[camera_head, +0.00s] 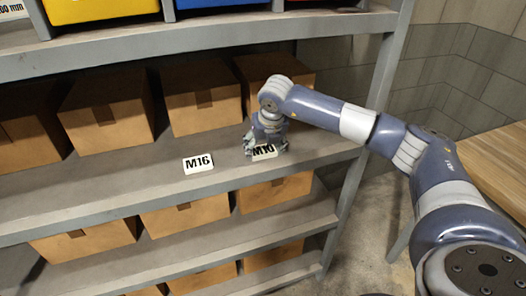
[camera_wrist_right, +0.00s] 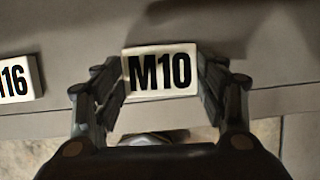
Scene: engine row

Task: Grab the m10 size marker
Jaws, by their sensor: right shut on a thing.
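The M10 size marker (camera_head: 264,151) is a small white block with black lettering near the front edge of the middle shelf, at its right part. In the right wrist view the M10 marker (camera_wrist_right: 160,72) sits between the two dark fingers. My right gripper (camera_head: 266,146) reaches down over it, and in the wrist view the right gripper (camera_wrist_right: 161,88) is shut on the marker's two short sides. The fingers partly cover the marker in the head view. I cannot tell whether it still touches the shelf. My left gripper is not in view.
A white M16 marker (camera_head: 198,163) lies to the left on the same shelf (camera_head: 120,180); it also shows in the wrist view (camera_wrist_right: 18,77). Cardboard boxes (camera_head: 200,97) stand behind. A grey shelf post (camera_head: 372,95) is at the right. A wooden top (camera_head: 500,165) is at the right edge.

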